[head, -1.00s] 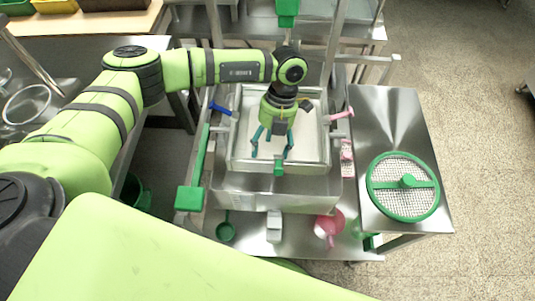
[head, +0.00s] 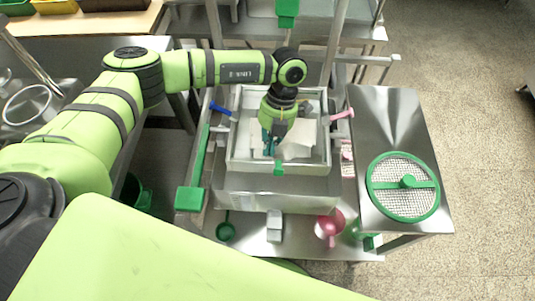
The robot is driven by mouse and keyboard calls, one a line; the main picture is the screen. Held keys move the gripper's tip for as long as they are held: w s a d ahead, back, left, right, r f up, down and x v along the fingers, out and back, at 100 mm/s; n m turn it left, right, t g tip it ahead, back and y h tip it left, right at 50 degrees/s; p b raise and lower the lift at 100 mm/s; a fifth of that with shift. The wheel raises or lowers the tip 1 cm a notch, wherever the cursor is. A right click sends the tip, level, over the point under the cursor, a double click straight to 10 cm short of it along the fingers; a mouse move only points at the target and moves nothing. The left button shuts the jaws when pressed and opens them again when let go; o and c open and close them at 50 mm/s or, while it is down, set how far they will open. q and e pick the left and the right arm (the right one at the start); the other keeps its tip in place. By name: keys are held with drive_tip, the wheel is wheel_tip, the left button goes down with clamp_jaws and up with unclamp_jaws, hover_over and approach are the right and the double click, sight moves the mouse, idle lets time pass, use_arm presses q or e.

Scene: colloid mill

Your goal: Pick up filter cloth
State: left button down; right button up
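The filter cloth (head: 298,143) is a white sheet inside the pale rectangular tray (head: 238,160). Part of it is bunched and creased in the middle of the tray, just right of my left gripper. My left gripper (head: 270,150) points down into the tray with its teal fingers drawn together, and it appears shut on the cloth. The pinched edge is mostly hidden behind the fingers. My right gripper is not in view.
A green-rimmed mesh sieve (head: 403,187) lies on the steel side table (head: 385,110). A blue handle (head: 220,108) and a pink handle (head: 342,115) flank the tray. A pink jug (head: 329,228) and green scoop (head: 226,231) are on the lower shelf.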

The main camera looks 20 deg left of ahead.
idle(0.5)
use_arm(q)
wheel_tip(320, 180, up, 12)
drive_tip(key=p, duration=0.8)
drive_tip(key=shift+p, duration=0.3)
wheel_tip(320, 180, up, 9)
drive_tip(key=p, duration=0.5)
